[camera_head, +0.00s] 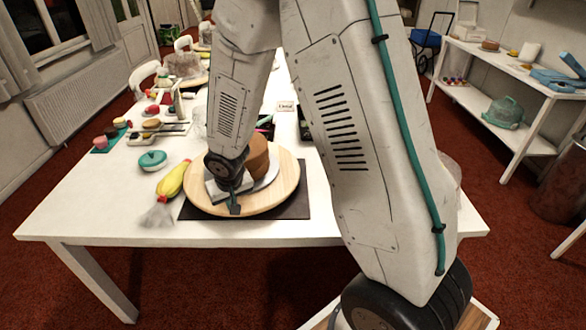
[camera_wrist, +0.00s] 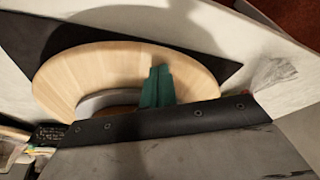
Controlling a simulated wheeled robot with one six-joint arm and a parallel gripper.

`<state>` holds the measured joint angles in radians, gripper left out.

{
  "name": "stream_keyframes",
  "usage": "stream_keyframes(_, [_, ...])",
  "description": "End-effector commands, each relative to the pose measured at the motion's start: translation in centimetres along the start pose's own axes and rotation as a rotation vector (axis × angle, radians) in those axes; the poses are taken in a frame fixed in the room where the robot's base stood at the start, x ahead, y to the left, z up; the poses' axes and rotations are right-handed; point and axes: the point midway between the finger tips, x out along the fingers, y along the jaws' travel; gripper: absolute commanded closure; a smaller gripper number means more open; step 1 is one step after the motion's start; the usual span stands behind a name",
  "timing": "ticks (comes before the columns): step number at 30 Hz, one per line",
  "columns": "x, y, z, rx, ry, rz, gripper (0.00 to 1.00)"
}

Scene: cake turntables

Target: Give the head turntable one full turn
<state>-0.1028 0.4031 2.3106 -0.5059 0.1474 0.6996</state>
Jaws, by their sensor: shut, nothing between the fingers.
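The turntable (camera_head: 287,190) is a round pale wooden disc near the front of the white table. A brown cake (camera_head: 258,155) stands on it on a light round board (camera_head: 272,174), partly hidden by my arm. My gripper (camera_head: 235,208) is at the near left part of the disc, fingers pointing down. In the wrist view its teal fingers (camera_wrist: 157,87) are together and empty, over the wooden disc (camera_wrist: 75,75). I cannot tell whether the fingertips touch the wood. A dark mat (camera_head: 297,207) lies under the turntable.
A yellow piping bag (camera_head: 172,181) lies just left of the turntable, with a teal round lidded thing (camera_head: 152,160) behind it. A small sign card (camera_head: 286,106) stands farther back. The front left of the table (camera_head: 95,205) is clear. White shelves (camera_head: 480,98) stand right.

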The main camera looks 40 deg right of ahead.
Motion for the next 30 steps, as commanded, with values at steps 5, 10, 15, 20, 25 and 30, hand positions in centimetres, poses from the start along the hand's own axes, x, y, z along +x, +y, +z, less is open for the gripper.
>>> stream_keyframes(5, [-0.2,1.3,0.4,0.005,-0.001,0.002,1.00])
stream_keyframes(10, [-0.4,3.8,1.3,0.006,-0.001,0.001,1.00])
stream_keyframes(15, [-0.7,5.6,2.0,0.003,0.000,0.001,1.00])
stream_keyframes(20, [-0.7,6.1,2.2,0.001,0.000,0.001,1.00])
stream_keyframes(25, [-0.7,6.1,2.2,0.001,0.000,0.000,1.00])
stream_keyframes(30, [-0.7,6.9,2.2,0.005,-0.001,0.001,1.00])
